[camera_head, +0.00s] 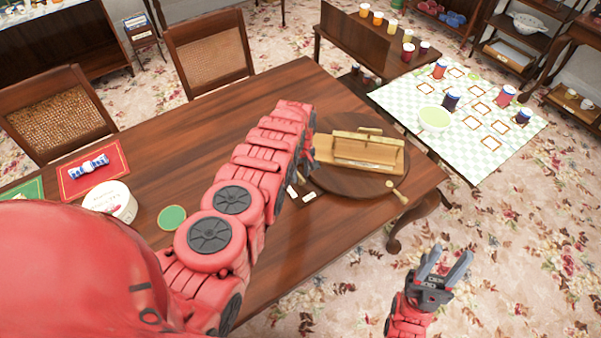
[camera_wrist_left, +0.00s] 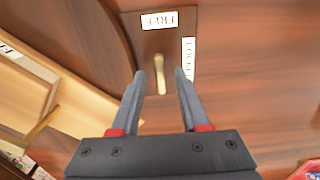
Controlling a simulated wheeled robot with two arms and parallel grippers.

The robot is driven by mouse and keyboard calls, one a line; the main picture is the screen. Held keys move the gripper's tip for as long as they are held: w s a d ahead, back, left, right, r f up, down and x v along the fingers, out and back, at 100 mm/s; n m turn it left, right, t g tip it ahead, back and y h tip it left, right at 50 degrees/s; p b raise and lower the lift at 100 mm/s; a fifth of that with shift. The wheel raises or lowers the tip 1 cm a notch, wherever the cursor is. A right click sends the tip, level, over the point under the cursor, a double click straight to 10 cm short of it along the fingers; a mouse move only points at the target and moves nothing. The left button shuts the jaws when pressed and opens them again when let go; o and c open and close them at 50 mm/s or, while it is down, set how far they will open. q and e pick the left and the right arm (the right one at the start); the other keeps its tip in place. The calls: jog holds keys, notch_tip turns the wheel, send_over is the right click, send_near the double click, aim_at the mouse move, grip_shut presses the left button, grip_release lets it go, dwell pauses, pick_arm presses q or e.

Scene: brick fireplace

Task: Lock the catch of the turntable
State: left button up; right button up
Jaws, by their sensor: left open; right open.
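The round dark wooden turntable (camera_head: 335,190) lies on the table and bears a light wooden tray-like piece (camera_head: 365,153); its curved edge shows in the left wrist view (camera_wrist_left: 108,45). The catch, a small brass-coloured lever (camera_wrist_left: 160,82), sits on a dark plate beside that edge. Its long side points roughly towards the label FREE (camera_wrist_left: 160,20); the label LOCKED (camera_wrist_left: 188,60) is to its right. My left gripper (camera_wrist_left: 160,73) is open, one fingertip on each side of the lever; contact is unclear. In the head view my arm hides the lever. My right gripper (camera_head: 448,255) is open and empty.
A pale knobbed peg (camera_head: 398,194) sticks out at the turntable's right edge. A white round tub (camera_head: 110,200), a green coaster (camera_head: 172,217) and a red mat (camera_head: 92,170) are on the table. A checked table (camera_head: 460,115) with cups stands at the right.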

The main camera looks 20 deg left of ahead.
pick_arm(q)
grip_shut()
dwell(0.4)
jog(key=m, duration=0.4)
jog(key=shift+b, duration=0.3)
jog(key=m+b, duration=0.1)
jog(key=m, duration=0.2)
jog(key=shift+m, duration=0.3)
jog(key=m+b, duration=0.2)
jog(key=m, duration=0.3)
jog(key=shift+b, duration=0.35)
jog(key=m, duration=0.2)
jog(key=shift+m+b, duration=0.7)
jog(key=shift+m, duration=0.9)
